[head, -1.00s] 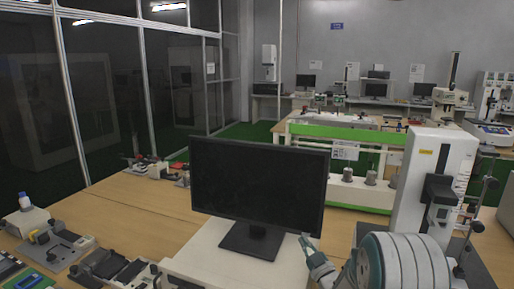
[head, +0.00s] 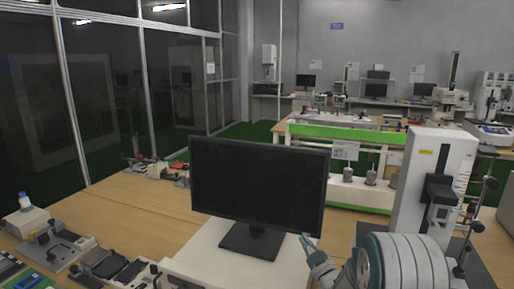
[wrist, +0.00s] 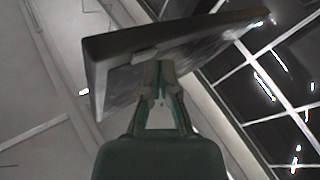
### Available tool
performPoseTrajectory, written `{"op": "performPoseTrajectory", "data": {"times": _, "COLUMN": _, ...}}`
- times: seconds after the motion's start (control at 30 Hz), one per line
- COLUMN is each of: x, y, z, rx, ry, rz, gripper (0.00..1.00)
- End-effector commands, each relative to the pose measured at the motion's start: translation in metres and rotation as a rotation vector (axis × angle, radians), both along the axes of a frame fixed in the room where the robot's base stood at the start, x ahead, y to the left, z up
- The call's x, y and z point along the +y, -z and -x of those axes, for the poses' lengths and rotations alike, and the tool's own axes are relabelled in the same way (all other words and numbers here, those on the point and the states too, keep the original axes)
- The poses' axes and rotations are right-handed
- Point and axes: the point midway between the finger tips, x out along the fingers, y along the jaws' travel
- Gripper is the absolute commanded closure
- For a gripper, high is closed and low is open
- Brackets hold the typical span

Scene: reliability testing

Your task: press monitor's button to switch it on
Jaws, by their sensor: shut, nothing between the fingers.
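The black monitor (head: 258,185) stands upright on its stand, its screen dark. No button can be made out on it in the head view. My gripper (head: 307,238) is at the monitor's lower right corner, its fingertips pointing up just below the bottom edge. In the wrist view the monitor (wrist: 115,75) is seen tilted from below. There my gripper (wrist: 158,66) is shut and empty, with its fingertips at the monitor's lower edge. I cannot tell whether they touch it.
The monitor stands on a white surface (head: 205,255) on the wooden bench (head: 125,205). A white test instrument (head: 432,180) stands to the right, behind my arm. Several small devices (head: 70,250) lie at the left. A green-topped frame (head: 330,136) stands behind the monitor.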

Motion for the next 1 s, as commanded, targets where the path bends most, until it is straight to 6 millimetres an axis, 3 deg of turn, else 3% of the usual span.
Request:
{"op": "performPoseTrajectory", "data": {"times": 0.73, "x": -0.0024, "y": -0.0002, "z": -0.0047, "rx": 0.000, "ry": 0.000, "rz": 0.001, "gripper": 1.00}}
{"op": "performPoseTrajectory", "data": {"times": 1.0, "x": 0.0011, "y": -0.0012, "z": 0.0031, "rx": 0.000, "ry": 0.000, "rz": 0.001, "gripper": 1.00}}
